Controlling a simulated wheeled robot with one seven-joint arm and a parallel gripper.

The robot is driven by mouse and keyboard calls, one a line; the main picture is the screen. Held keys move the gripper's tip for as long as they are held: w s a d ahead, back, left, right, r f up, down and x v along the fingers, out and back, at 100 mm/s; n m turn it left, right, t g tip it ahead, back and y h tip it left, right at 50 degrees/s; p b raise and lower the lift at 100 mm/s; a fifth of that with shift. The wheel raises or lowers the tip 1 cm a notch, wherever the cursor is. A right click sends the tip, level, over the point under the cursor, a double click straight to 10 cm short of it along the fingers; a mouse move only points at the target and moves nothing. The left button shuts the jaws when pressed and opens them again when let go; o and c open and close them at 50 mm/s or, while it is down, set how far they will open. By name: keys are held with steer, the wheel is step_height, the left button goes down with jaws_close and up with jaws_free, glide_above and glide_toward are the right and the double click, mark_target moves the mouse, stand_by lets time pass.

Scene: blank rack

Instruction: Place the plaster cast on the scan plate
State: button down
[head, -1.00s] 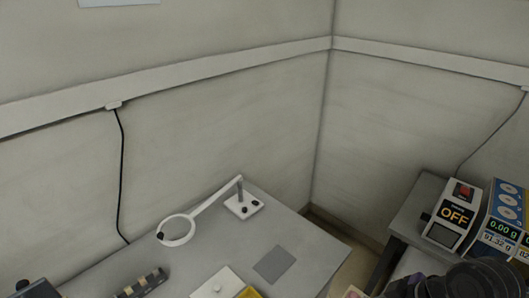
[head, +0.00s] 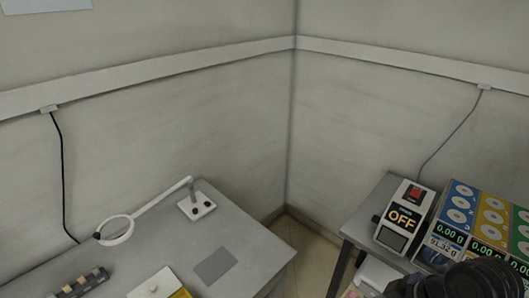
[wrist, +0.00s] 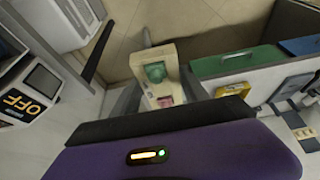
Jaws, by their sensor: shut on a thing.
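In the head view, a flat dark grey square (head: 215,265) lies on the left table and may be the scan plate; I cannot be sure. The gripper and cast cannot be made out in the head view, where my dark arm fills the lower right.
The left table (head: 245,243) carries a ring magnifier (head: 117,229), a white lidded box (head: 152,284) and a dark striped block (head: 78,286). On the right table stand an OFF device (head: 404,218) and several coloured boxes with displays. Floor shows between the tables.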

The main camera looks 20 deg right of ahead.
steer(key=shift+w+m+h, duration=0.3)
steer(key=shift+w+m, duration=0.2)
steer(key=w+f, duration=0.1)
steer(key=w+f+m, duration=0.2)
steer(key=shift+d+f+h+b, duration=0.1)
steer(key=shift+d+h+b, duration=0.2)
steer(key=shift+d+h, duration=0.1)
steer(key=w+a+f+b, duration=0.3)
steer(key=w+a+f, duration=0.1)
steer(key=a+f, duration=0.3)
steer(key=w+a+f+m+b, duration=0.1)
steer(key=w+a+f+b, duration=0.2)
steer(key=f, duration=0.7)
steer(key=w+a, duration=0.2)
steer(key=a, duration=0.2)
steer(key=shift+a+b, duration=0.3)
steer(key=shift+b, duration=0.05)
